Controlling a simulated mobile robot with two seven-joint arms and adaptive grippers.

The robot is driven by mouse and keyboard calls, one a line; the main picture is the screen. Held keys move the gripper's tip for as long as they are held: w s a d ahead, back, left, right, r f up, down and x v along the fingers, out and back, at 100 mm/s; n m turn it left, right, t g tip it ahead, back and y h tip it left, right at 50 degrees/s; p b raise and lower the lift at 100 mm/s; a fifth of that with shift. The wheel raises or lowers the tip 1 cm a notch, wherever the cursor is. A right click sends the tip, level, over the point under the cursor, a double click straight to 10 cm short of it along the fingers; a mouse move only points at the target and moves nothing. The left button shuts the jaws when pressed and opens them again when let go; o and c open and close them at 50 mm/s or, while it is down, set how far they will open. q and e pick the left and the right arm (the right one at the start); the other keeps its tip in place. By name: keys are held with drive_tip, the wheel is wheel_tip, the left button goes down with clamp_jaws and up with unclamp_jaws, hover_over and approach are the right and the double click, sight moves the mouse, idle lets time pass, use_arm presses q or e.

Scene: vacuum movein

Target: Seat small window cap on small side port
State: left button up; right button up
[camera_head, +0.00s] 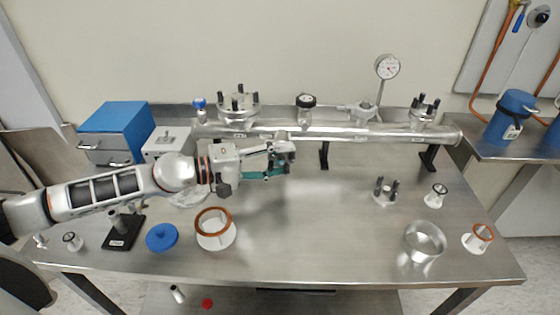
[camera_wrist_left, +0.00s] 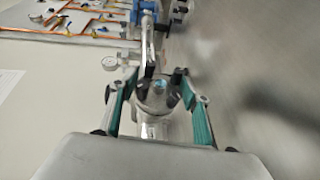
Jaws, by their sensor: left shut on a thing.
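My left gripper (camera_head: 278,162) reaches in from the left with its green-sided fingers shut on a small grey cap with dark studs, the small window cap (camera_head: 284,150). The cap is at the front of the horizontal steel tube (camera_head: 350,131), close to a short side stub (camera_head: 280,136), the small side port. Whether cap and port touch cannot be told. In the left wrist view, the fingers (camera_wrist_left: 162,86) flank the cap, and a bluish round face (camera_wrist_left: 158,87) shows between them. The fingers partly hide the cap. My right gripper is not in view.
The tube carries studded flanges (camera_head: 239,103), a black-knobbed valve (camera_head: 306,101) and a gauge (camera_head: 387,67). On the table are a blue disc (camera_head: 162,237), an orange-ringed white piece (camera_head: 214,240), a studded flange (camera_head: 385,195) and a steel ring (camera_head: 424,243). The table's middle is clear.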

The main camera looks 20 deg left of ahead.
use_arm(q)
drive_tip(key=shift+w, duration=0.1)
idle(0.3)
drive_tip(key=o, duration=1.4)
drive_tip(key=shift+a, duration=0.1)
drive_tip(key=shift+v, duration=5.95)
drive_tip(key=shift+r, duration=0.1)
